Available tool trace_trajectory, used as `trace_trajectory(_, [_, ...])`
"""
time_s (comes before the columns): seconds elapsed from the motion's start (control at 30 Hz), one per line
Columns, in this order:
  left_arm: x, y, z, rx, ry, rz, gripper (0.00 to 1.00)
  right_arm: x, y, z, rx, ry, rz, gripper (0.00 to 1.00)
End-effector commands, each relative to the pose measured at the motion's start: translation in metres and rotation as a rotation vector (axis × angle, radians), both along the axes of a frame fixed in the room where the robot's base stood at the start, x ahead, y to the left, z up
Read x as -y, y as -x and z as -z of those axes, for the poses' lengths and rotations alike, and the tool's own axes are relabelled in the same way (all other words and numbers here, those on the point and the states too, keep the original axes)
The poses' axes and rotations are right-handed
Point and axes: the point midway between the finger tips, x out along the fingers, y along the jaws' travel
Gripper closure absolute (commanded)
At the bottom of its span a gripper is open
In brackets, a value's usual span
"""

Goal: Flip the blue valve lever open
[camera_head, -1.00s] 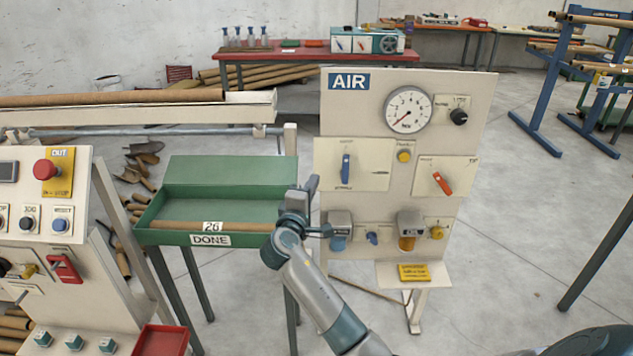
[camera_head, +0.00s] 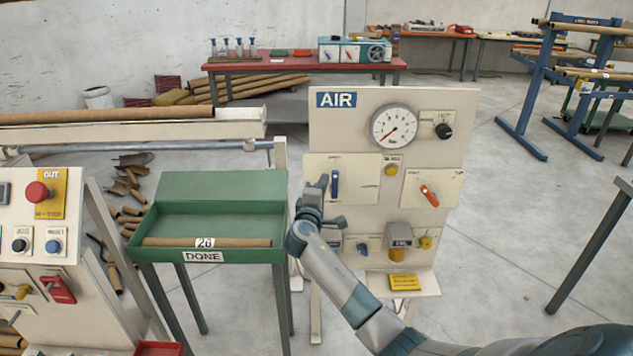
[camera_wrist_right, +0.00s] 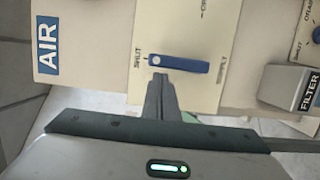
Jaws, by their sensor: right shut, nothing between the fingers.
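The blue valve lever (camera_head: 335,184) hangs vertically on a cream plate on the left side of the AIR panel (camera_head: 354,98). The right wrist view shows the blue lever (camera_wrist_right: 180,63) lying across the plate, its pivot end by the word SHUT. My right gripper (camera_head: 323,184) is shut and empty, just left of the lever in the head view. In the right wrist view the closed fingertips (camera_wrist_right: 158,76) sit just below the lever near its pivot end. I cannot tell whether they touch it. My left gripper is in neither view.
An orange lever (camera_head: 429,196), a gauge (camera_head: 395,126) and a black knob (camera_head: 443,131) are on the same panel. A filter unit (camera_head: 398,241) is lower down. A green DONE tray (camera_head: 225,254) holding a tube stands close left of my right arm.

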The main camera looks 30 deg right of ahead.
Motion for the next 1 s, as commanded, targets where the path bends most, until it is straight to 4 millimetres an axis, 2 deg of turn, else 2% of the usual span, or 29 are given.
trace_trajectory(0.27, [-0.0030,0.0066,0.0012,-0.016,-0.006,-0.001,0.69,0.0036,0.0024,0.0004,0.000,0.000,0.000,1.00])
trace_trajectory(1.0, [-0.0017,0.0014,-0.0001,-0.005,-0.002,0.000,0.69,0.0065,0.0043,-0.0018,0.033,-0.053,0.000,1.00])
